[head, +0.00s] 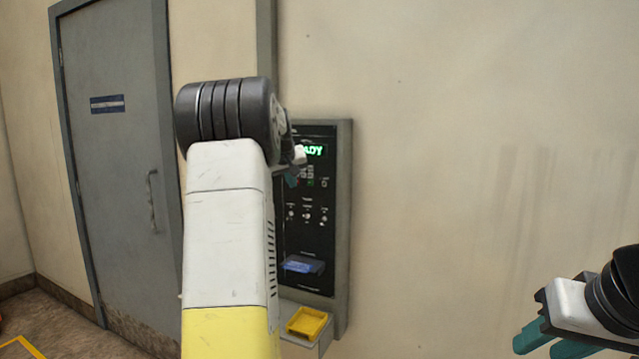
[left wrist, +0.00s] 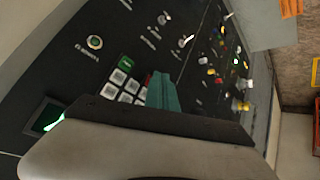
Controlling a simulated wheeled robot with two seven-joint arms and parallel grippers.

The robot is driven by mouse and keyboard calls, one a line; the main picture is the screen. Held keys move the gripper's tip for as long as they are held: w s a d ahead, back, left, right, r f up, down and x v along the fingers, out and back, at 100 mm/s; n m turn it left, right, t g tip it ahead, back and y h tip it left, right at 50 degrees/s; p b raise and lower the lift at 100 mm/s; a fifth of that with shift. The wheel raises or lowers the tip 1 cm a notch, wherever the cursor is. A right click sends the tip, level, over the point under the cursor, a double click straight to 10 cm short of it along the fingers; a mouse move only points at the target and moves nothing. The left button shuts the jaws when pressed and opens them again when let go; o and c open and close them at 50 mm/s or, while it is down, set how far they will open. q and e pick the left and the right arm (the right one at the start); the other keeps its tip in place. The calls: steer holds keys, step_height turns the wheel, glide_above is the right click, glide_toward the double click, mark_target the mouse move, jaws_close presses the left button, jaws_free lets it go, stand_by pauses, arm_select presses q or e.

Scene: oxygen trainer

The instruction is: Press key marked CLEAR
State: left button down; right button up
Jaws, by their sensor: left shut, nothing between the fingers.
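The black control panel (head: 318,225) is on the wall, with a green display (head: 315,150) ending in "ADY". Its keypad (head: 309,174) is small and partly hidden by my left arm. In the left wrist view the keypad shows pale keys (left wrist: 117,77), a green key (left wrist: 125,63) and a sliver of red (left wrist: 148,78) beside the fingers. No key marking is readable, so I cannot tell which key is CLEAR. My left gripper (head: 292,181) is shut and empty, its teal fingertips (left wrist: 162,90) over the keypad's edge; contact is unclear. My right gripper (head: 548,342) is open and empty, far right of the panel.
Knobs and switches (left wrist: 95,42) stand out from the panel around the keypad. A yellow tray (head: 307,322) sits below the panel. A grey door (head: 120,150) is at left. The wall (head: 470,150) right of the panel is bare.

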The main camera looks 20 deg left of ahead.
stand_by(0.4)
arm_select(q)
steer(key=shift+s, duration=0.65)
steer(key=shift+s, duration=0.1)
steer(key=s, duration=0.4)
steer(key=shift+s+a, duration=0.25)
steer(key=shift+s, duration=0.15)
stand_by(0.5)
